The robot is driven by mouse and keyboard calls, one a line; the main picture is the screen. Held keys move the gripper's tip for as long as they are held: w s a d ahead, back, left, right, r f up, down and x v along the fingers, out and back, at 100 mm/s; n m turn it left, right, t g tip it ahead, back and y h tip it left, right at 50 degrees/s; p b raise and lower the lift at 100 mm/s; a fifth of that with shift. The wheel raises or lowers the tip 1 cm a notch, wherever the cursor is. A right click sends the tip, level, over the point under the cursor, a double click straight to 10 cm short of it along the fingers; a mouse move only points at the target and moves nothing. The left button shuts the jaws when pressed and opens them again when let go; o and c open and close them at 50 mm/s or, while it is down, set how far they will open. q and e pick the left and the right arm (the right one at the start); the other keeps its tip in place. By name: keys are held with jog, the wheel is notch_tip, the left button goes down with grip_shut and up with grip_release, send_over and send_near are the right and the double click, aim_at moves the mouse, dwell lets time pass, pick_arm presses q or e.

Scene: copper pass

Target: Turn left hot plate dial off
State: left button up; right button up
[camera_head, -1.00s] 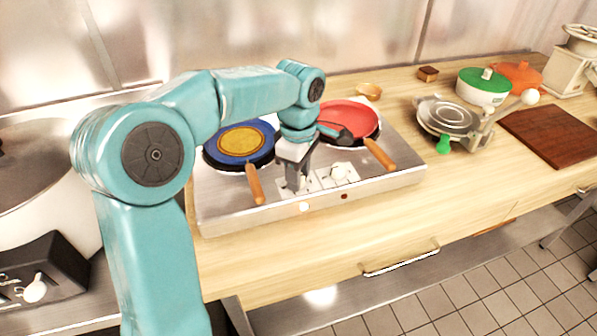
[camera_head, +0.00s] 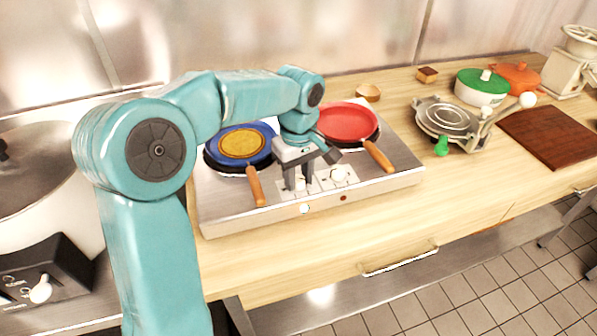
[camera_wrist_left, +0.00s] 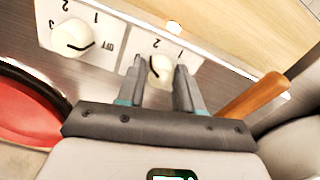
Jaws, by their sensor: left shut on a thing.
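The hot plate (camera_head: 225,215) is a steel double unit on the wooden counter. My left gripper (camera_head: 298,186) points down at its front panel. In the left wrist view the cream left dial (camera_wrist_left: 160,68) sits between the two fingertips (camera_wrist_left: 159,75), which are shut on it. The digits 1 and 2 show beside it; part of its scale is hidden by the fingers, and its exact setting is unclear. In the head view the fingers mostly hide this dial. The right dial (camera_head: 338,174) stands free and also shows in the wrist view (camera_wrist_left: 73,38). My right gripper is not in view.
A blue pan (camera_head: 214,147) with yellow contents and a red pan (camera_head: 347,122) sit on the plates, their wooden handles flanking the dials. A waffle-iron-like appliance (camera_head: 448,120), green-lidded pot (camera_head: 482,82) and brown board (camera_head: 548,138) stand right. A large pot (camera_head: 50,200) is left.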

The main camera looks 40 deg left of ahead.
pick_arm(q)
jog(key=m, duration=0.3)
jog(key=m+p, duration=0.1)
jog(key=shift+a+r+m, duration=0.1)
jog(key=shift+r+m, duration=0.15)
jog(key=shift+m, duration=0.05)
jog(key=m, duration=0.3)
jog(key=shift+m+p, duration=0.3)
jog(key=shift+p, duration=0.05)
jog(key=m+p, duration=0.1)
jog(key=m, duration=0.3)
jog(key=shift+w, duration=0.1)
jog(key=m, duration=0.4)
jog(key=shift+p, duration=0.3)
jog(key=m, duration=0.3)
jog(key=shift+m+p, duration=0.35)
jog(key=shift+m, duration=0.05)
jog(key=m, duration=0.3)
jog(key=shift+m+p, duration=0.3)
jog(key=shift+p, duration=0.1)
jog(key=m+p, duration=0.1)
jog(key=m, duration=0.4)
jog(key=shift+m, duration=0.4)
